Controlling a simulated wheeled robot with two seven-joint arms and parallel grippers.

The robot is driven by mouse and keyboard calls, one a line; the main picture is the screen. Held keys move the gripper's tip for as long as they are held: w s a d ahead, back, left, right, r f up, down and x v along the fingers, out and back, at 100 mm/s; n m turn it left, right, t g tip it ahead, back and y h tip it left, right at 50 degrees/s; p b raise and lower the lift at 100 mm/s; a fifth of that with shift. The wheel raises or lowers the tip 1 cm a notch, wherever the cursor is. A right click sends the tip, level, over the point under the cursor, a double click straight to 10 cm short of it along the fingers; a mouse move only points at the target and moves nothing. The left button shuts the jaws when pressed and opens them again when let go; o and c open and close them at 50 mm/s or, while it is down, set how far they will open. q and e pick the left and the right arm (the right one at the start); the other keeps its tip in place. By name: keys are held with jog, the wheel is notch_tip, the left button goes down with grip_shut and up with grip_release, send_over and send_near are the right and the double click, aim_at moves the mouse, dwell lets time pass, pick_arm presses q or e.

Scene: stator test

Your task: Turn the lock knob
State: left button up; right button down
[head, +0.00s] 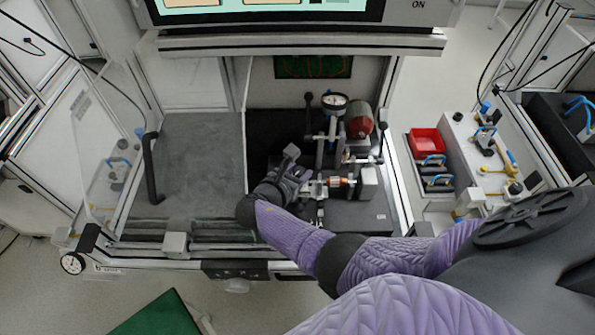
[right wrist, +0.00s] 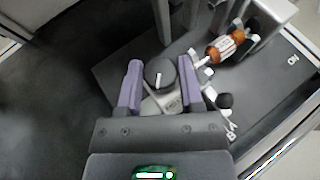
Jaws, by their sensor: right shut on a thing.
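In the right wrist view, the lock knob (right wrist: 160,72) is a dark round knob with a short white line on its face. It sits on a grey metal fixture (right wrist: 160,102) on a dark plate. The two purple-grey fingers of my right gripper (right wrist: 160,84) stand on either side of the knob, shut on it. In the head view, my right gripper (head: 302,178) reaches into the test station from below and lies over the left part of the fixture. The knob itself is hard to make out there. My left gripper is not in view.
An orange-and-silver stator part (right wrist: 225,46) lies beside the knob, also seen in the head view (head: 338,181). A clear door panel (head: 100,150) is at left. A red tray (head: 425,141) is at right.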

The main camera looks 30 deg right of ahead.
aim_at(298, 173)
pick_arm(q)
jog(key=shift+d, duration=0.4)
pick_arm(e)
jog(key=shift+c, duration=1.2)
grip_release()
jog(key=shift+r, duration=0.2)
notch_tip(298, 173, up, 9)
jog(key=p, duration=0.6)
jog(key=shift+r, duration=0.1)
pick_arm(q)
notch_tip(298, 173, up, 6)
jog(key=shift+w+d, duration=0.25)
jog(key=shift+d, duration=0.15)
pick_arm(e)
jog(key=shift+r, duration=0.2)
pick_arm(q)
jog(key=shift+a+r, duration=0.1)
